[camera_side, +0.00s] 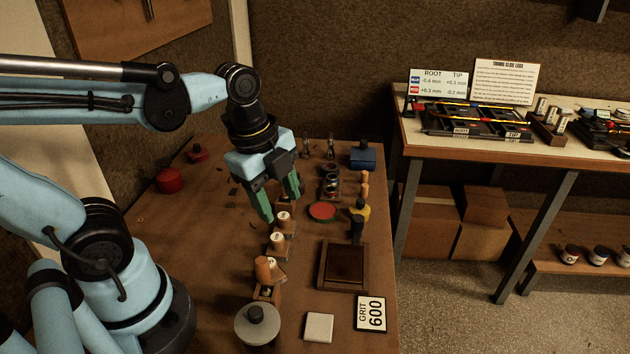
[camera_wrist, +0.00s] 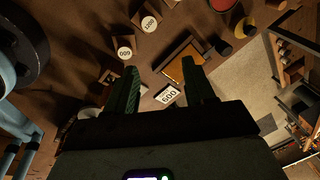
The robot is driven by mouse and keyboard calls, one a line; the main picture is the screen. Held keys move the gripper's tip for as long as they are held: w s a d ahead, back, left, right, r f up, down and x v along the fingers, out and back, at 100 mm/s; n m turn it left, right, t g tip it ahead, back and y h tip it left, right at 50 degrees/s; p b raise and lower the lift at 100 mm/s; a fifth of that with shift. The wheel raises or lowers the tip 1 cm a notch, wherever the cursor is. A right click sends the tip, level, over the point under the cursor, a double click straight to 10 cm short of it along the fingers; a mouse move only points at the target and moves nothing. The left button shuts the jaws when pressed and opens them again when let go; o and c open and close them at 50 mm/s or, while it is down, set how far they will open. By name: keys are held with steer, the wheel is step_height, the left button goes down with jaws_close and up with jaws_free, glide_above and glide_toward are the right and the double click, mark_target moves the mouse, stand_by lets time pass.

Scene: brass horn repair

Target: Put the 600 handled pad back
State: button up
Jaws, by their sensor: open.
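Several wooden holders with round, white-topped pieces stand in a row on the brown bench. The middle one (camera_side: 278,240) also shows in the wrist view (camera_wrist: 125,49), its printed number too small to read surely. A farther one (camera_side: 283,217) shows in the wrist view (camera_wrist: 149,23) too. A tan cylindrical handle (camera_side: 262,268) stands up nearer the front; I cannot tell which piece is the 600 pad. A card reading GRIT 600 (camera_side: 371,314) lies at the front right. My gripper (camera_side: 281,208) is open and empty, pointing down above the row, its green fingers apart.
A brown-topped tray (camera_side: 343,263), a pale square (camera_side: 319,327) and a grey knobbed disc (camera_side: 257,323) occupy the front. A red-topped dish (camera_side: 322,211), dark rings, a yellow piece and a blue box (camera_side: 362,155) stand behind. A second table (camera_side: 580,150) is to the right.

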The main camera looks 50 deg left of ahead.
steer(key=w+n+t, duration=0.1)
steer(key=n, duration=0.4)
steer(key=w+n+t, duration=0.1)
steer(key=n+t, duration=0.1)
steer(key=n, duration=0.3)
steer(key=w+a+r+n+t, duration=0.1)
steer(key=n+t, duration=0.1)
steer(key=n, duration=0.4)
steer(key=shift+w+y, duration=0.25)
steer(key=shift+y, duration=0.05)
steer(key=shift+c, duration=0.2)
